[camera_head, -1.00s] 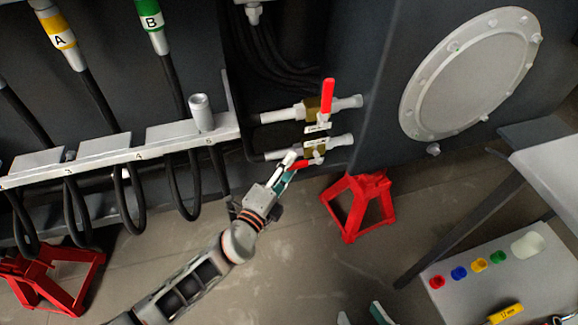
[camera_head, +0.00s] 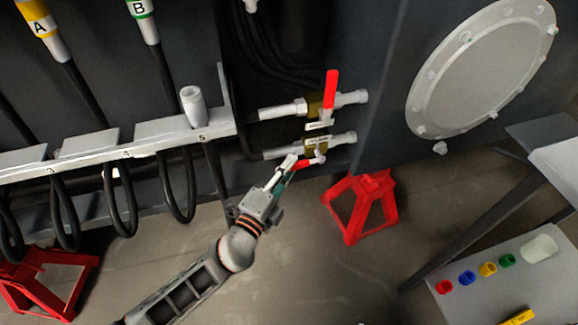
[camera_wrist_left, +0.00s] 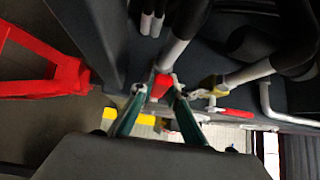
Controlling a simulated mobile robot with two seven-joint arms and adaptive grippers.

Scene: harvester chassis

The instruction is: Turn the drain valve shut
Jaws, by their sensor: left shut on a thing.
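Two brass-bodied valves with pale pipe ends sit one above the other on the dark chassis. The upper valve (camera_head: 314,104) has a red lever (camera_head: 331,90) standing up. The lower valve (camera_head: 314,144) has a red lever (camera_head: 304,163) pointing left and slightly down. Each has a small white tag, too small to read, so I cannot tell which is the drain valve. My left gripper (camera_head: 292,169) is shut on the lower valve's lever; in the left wrist view red (camera_wrist_left: 161,86) shows between its fingertips (camera_wrist_left: 159,91). My right gripper is out of view.
A red stand (camera_head: 363,206) is on the floor just right of my left gripper. A pale rail (camera_head: 110,145) with hanging black hoses is at left. A round bolted cover (camera_head: 480,70) is at upper right. A table (camera_head: 490,285) with coloured caps is at lower right.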

